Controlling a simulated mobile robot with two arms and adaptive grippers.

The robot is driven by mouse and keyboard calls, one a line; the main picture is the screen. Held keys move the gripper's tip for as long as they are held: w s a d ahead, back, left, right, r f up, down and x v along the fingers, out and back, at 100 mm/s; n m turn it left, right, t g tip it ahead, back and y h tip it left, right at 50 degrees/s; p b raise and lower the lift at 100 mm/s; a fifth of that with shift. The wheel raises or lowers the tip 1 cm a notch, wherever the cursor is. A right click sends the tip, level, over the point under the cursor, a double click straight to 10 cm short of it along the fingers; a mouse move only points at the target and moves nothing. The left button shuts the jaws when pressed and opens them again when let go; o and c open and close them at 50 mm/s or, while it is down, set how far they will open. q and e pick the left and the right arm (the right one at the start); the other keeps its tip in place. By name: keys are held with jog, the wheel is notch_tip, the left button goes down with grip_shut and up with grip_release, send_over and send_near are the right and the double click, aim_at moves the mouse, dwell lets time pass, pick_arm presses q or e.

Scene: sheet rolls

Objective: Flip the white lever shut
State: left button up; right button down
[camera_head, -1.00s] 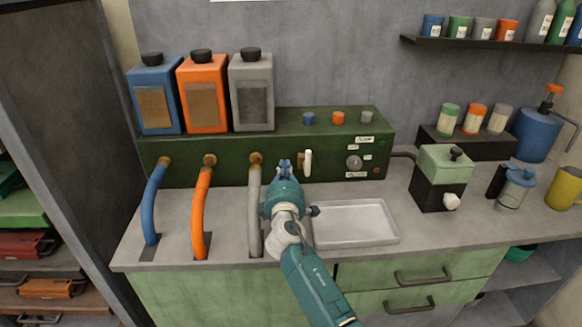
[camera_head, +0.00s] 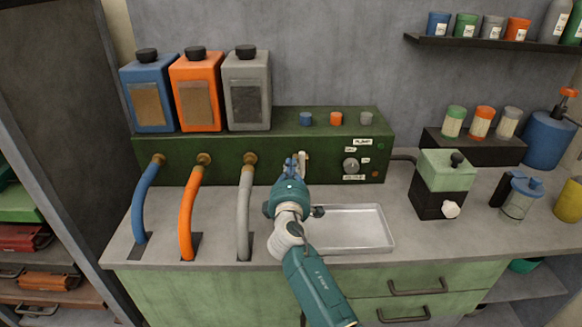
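The white lever (camera_head: 304,157) stands upright on the front of the green machine (camera_head: 225,155), left of the round dial. Its lower part is hidden behind my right gripper. My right gripper (camera_head: 292,163) is teal with blue fingertips and points away from me at the machine front. Its fingertips are right beside the lever, on its left. Whether they touch it, and how far the fingers are apart, I cannot make out. My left gripper is not in view.
Blue, orange and grey hoses (camera_head: 243,205) run from the machine to the counter, left of my arm. A shallow metal tray (camera_head: 385,247) lies at right under my wrist. Three canisters (camera_head: 246,90) stand on the machine. A green and black grinder-like box (camera_head: 446,172) stands farther right.

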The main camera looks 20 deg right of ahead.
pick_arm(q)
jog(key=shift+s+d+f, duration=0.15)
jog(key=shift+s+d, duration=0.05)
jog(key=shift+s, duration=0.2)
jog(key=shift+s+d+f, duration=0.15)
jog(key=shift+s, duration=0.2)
pick_arm(e)
jog(key=shift+d+r+m, duration=0.15)
jog(key=shift+d+m, duration=0.1)
jog(key=shift+m, duration=0.45)
